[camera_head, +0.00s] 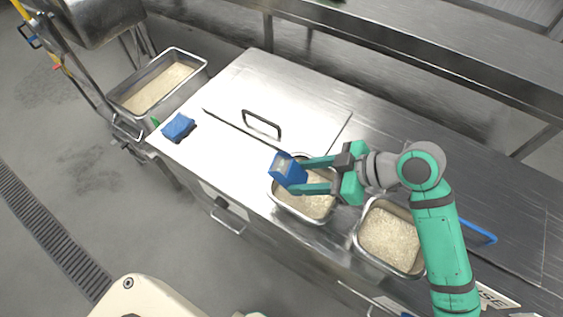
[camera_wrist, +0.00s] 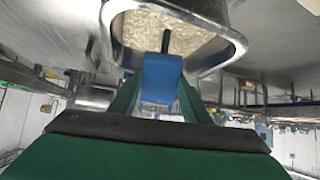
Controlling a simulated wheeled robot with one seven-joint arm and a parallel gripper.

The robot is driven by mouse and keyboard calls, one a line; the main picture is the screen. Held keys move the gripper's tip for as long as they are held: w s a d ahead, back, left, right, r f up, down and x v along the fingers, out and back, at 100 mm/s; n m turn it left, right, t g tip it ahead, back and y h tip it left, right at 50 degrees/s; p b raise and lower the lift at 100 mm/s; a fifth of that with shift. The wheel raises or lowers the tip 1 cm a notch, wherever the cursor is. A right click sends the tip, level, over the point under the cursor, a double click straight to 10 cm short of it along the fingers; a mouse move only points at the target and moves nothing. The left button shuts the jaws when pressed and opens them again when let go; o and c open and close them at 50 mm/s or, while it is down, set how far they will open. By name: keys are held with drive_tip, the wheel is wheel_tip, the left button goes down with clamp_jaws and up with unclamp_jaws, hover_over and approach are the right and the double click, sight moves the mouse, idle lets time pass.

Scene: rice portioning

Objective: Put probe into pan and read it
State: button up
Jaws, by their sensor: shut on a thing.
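My gripper (camera_head: 304,177) has green fingers and is shut on a blue probe (camera_head: 287,170) with a pale face on its body. It holds the probe above the left edge of a steel pan (camera_head: 292,211) of rice set in the counter. In the wrist view the blue probe body (camera_wrist: 161,77) sits between the fingers. A dark stem (camera_wrist: 166,41) points from it toward the rice (camera_wrist: 141,35) inside the pan. I cannot tell whether the stem tip touches the rice. The probe's reading is too small to make out.
A second rice pan (camera_head: 391,239) sits to the right. A deep tray of rice (camera_head: 157,88) stands off the counter's left end. A blue cloth-like item (camera_head: 179,126) lies on the counter's left part. A lid with a black handle (camera_head: 262,124) lies behind the gripper.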

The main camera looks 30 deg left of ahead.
sight(304, 182)
drive_tip(key=shift+r, duration=0.1)
wheel_tip(304, 182, up, 12)
idle(1.4)
